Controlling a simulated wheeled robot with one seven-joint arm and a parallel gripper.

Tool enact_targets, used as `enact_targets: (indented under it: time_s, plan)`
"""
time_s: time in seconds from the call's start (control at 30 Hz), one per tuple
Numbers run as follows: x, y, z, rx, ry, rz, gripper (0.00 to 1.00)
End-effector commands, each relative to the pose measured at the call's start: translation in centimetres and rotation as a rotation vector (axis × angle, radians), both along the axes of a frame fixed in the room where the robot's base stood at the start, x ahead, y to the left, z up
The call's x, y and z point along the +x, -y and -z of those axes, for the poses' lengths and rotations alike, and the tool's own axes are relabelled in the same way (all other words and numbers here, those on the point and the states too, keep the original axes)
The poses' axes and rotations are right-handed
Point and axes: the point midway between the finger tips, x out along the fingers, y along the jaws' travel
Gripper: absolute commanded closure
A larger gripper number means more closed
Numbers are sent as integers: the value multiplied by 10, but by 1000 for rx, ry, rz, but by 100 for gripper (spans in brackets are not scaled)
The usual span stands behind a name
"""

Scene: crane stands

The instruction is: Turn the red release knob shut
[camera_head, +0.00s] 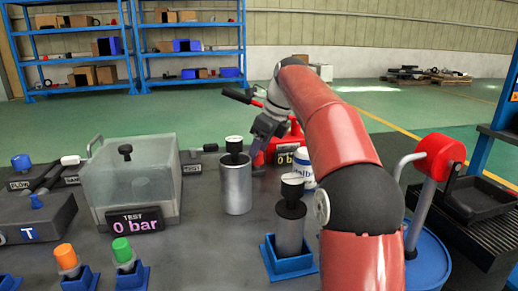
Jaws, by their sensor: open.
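A red hand pump (268,155) stands at the back of the dark bench, partly behind my arm, with a "0 bar" display (288,159) on its front. A black-ended lever (236,95) sticks out to the left above it. I cannot make out the red release knob; my gripper and wrist cover part of the pump. My gripper (258,143) is open and points down at the pump's left side. Whether its fingers touch the pump or stand around the knob cannot be told.
A silver cylinder with a black top (236,185) stands close in front of my gripper. A clear test box (130,180) is left; a blue drum (428,265) is right.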

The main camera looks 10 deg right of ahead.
Motion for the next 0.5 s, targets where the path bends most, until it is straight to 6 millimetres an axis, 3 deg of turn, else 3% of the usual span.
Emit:
enact_targets:
  time_s: [0.3,0.5]
  plan:
    - [-10,15,-44,-1,4,1,48]
    - [-15,20,-62,0,2,1,48]
